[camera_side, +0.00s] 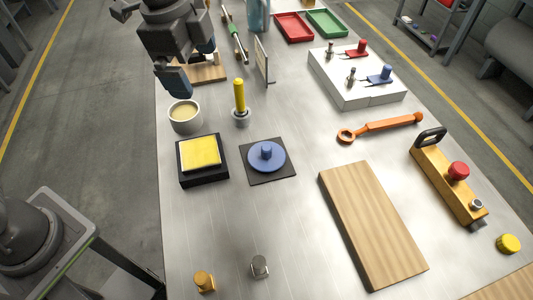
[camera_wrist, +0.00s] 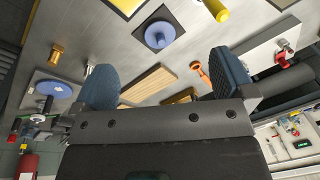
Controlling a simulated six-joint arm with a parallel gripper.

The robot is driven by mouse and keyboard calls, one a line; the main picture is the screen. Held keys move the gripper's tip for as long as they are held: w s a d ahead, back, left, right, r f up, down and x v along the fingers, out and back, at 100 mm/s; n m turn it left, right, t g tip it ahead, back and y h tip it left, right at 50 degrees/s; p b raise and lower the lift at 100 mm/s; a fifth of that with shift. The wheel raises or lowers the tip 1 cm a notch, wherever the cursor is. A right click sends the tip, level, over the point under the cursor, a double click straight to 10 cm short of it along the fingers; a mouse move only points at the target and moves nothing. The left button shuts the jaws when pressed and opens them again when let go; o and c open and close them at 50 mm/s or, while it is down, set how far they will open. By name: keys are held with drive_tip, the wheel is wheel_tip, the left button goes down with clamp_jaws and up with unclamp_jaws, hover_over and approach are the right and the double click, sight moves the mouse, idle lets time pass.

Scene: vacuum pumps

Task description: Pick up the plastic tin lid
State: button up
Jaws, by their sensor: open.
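A blue round lid with a raised knob (camera_side: 267,158) lies flat on a dark square mat (camera_side: 285,174) in the middle of the bench; I take it for the plastic tin lid. It also shows in the wrist view (camera_wrist: 160,36), beyond my fingers. A second blue disc with a dark knob (camera_wrist: 53,90) lies on a grey square at the left of the wrist view. My gripper (camera_side: 190,72) is up and left of the lid in the side view, near an open round tin with cream contents (camera_side: 185,118). The fingers (camera_wrist: 165,80) are wide apart with nothing between them.
Left of the lid is a black box with a yellow pad (camera_side: 200,153). Behind it stands a yellow-handled tool (camera_side: 239,96). A wooden board (camera_side: 372,222), an orange wrench (camera_side: 385,127) and a yellow block (camera_side: 447,180) lie to the right. Bench in front is mostly clear.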

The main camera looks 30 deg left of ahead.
sight(266, 147)
drive_tip(key=w+d+f+m+g, duration=0.1)
drive_tip(key=w+d+f+m, duration=0.15)
drive_tip(key=d+m, duration=0.2)
drive_tip(key=w+d+f+m+g, duration=0.1)
drive_tip(key=d+f+m, duration=0.25)
drive_tip(key=d, duration=0.25)
drive_tip(key=shift+y, duration=0.4)
drive_tip(key=f, duration=0.9)
drive_tip(key=shift+w+d+f, duration=0.1)
drive_tip(key=shift+w+d, duration=0.1)
drive_tip(key=shift+w+f, duration=0.15)
drive_tip(key=shift+f, duration=1.15)
drive_tip(key=shift+w+f, duration=0.15)
drive_tip(key=shift+f, duration=1.1)
